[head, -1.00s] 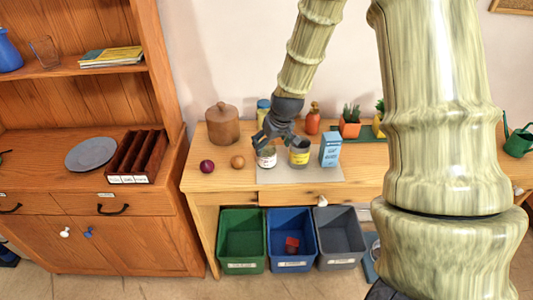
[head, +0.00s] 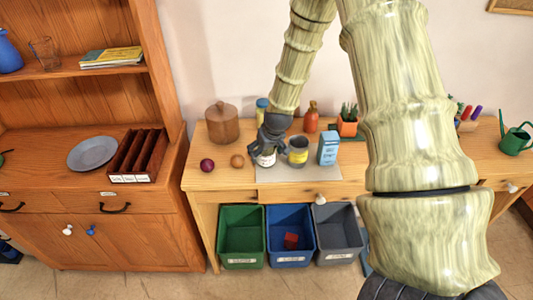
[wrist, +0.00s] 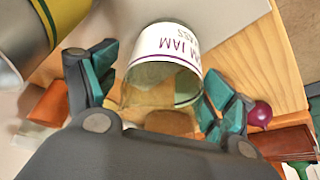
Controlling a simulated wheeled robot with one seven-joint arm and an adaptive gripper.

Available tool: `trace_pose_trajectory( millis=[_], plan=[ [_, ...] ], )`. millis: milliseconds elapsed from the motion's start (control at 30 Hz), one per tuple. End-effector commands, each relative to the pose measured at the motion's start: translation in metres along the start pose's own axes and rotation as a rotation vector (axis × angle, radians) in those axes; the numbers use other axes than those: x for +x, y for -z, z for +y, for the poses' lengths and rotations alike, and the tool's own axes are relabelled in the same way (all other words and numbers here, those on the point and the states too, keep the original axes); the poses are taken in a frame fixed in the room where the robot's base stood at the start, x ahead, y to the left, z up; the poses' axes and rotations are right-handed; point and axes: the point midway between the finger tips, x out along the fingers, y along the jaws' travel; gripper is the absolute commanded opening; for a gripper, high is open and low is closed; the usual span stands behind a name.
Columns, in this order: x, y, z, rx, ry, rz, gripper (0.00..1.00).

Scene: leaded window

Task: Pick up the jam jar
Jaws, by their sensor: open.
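The jam jar (wrist: 165,60) is a glass jar with a white label reading "JAM" and a purple line. In the wrist view it lies between the two open, teal-padded fingers of my gripper (wrist: 160,100). I cannot tell whether either finger touches it. In the head view the jam jar (head: 266,160) stands on a pale mat (head: 300,174) on the wooden table, its upper part hidden by my gripper (head: 268,146), which is over it from above.
A grey can with a yellow band (head: 298,152) stands close on the right, with a blue carton (head: 329,148) beyond it. Green (head: 222,262), blue and grey bins stand below.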

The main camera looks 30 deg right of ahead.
Motion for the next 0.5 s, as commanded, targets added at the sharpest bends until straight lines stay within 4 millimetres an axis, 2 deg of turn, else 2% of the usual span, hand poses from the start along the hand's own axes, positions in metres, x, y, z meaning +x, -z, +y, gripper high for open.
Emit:
trace_pose_trajectory(
  millis=[200, 500],
  plan=[
    [0.014, 0.000, 0.000, 0.001, 0.000, -0.001, 0.83],
    [0.018, -0.001, 0.000, 0.000, 0.000, -0.001, 0.83]
  ],
)
